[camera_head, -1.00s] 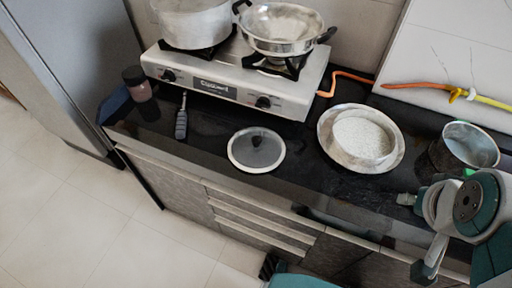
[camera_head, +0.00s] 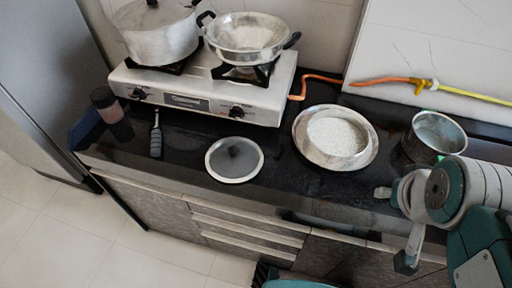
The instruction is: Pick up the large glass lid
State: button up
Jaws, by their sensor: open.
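The large glass lid (camera_head: 234,160) lies on the black counter in front of the stove. It is round, with a grey see-through disc, a pale rim and a dark knob in the middle. My gripper (camera_head: 394,227) is at the right, at the end of my white and teal arm, over the counter's front edge. Its two grey fingertips are spread apart, with nothing seen between them. It is well to the right of the lid and does not touch it.
A two-burner stove (camera_head: 185,97) bears a lidded pot (camera_head: 158,36) and a wok (camera_head: 247,36). A wide metal bowl of white grains (camera_head: 336,137) lies right of the lid, and a metal pot (camera_head: 436,132) stands farther right. A dark-handled utensil (camera_head: 156,136) and a jar (camera_head: 105,100) are at the left.

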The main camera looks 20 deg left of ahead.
aim_at(231, 159)
jog(key=j, duration=1.8)
